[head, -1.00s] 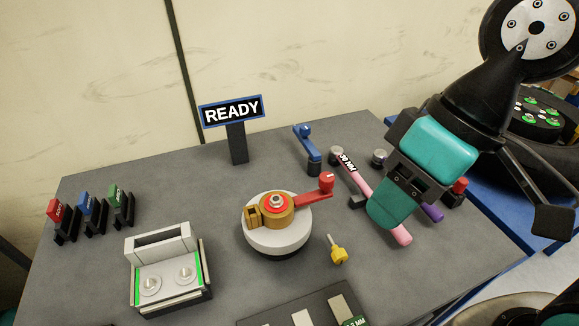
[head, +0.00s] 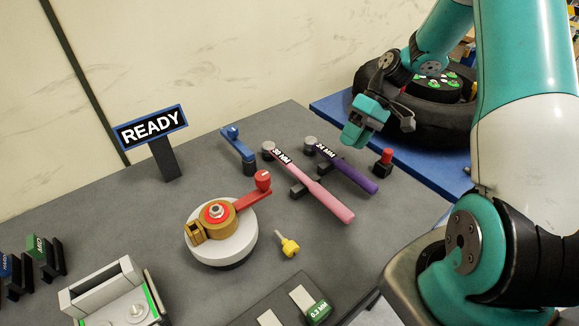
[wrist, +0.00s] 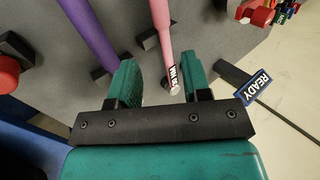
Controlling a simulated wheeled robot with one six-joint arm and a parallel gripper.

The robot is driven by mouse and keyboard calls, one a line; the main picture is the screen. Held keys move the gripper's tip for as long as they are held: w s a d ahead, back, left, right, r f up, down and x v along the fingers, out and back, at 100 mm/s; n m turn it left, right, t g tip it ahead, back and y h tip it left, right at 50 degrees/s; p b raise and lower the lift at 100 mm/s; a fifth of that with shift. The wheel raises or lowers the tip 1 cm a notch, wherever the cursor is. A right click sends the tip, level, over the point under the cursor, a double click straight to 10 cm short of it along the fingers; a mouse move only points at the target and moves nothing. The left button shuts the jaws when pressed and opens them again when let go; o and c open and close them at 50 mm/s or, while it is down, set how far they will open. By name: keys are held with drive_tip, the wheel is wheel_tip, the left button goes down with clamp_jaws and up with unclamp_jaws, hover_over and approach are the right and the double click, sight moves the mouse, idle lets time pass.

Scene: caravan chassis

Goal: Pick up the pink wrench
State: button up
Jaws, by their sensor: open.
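The pink wrench (head: 318,191) lies across a dark support on the grey bench, with a black-and-white MM label near its round metal head. My gripper (head: 366,123) is teal and black, open and empty; in the head view it appears up and right of the wrench heads. In the wrist view the pink wrench (wrist: 161,17) runs down between my two spread fingers (wrist: 162,78), its labelled head near the palm. The fingers do not visibly touch it. Depth between them is hard to tell.
The purple wrench (head: 347,173) lies beside the pink one, on its right in the head view. A blue-handled part (head: 238,145) is to the left, a red-topped block (head: 383,162) to the right. The turntable with red arm (head: 221,246) and a yellow key (head: 289,247) stand nearer.

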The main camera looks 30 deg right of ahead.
drive_tip(key=p, duration=0.2)
approach(320, 193)
drive_tip(key=f, duration=0.1)
drive_tip(key=a+f, duration=0.1)
drive_tip(key=f, duration=0.2)
drive_tip(key=shift+a+f, duration=0.25)
drive_tip(key=shift+a, duration=0.15)
drive_tip(key=shift+p+x, duration=0.65)
drive_tip(key=shift+x, duration=2.35)
drive_tip(key=shift+w+d, duration=0.1)
drive_tip(key=shift+w, duration=0.05)
clamp_jaws()
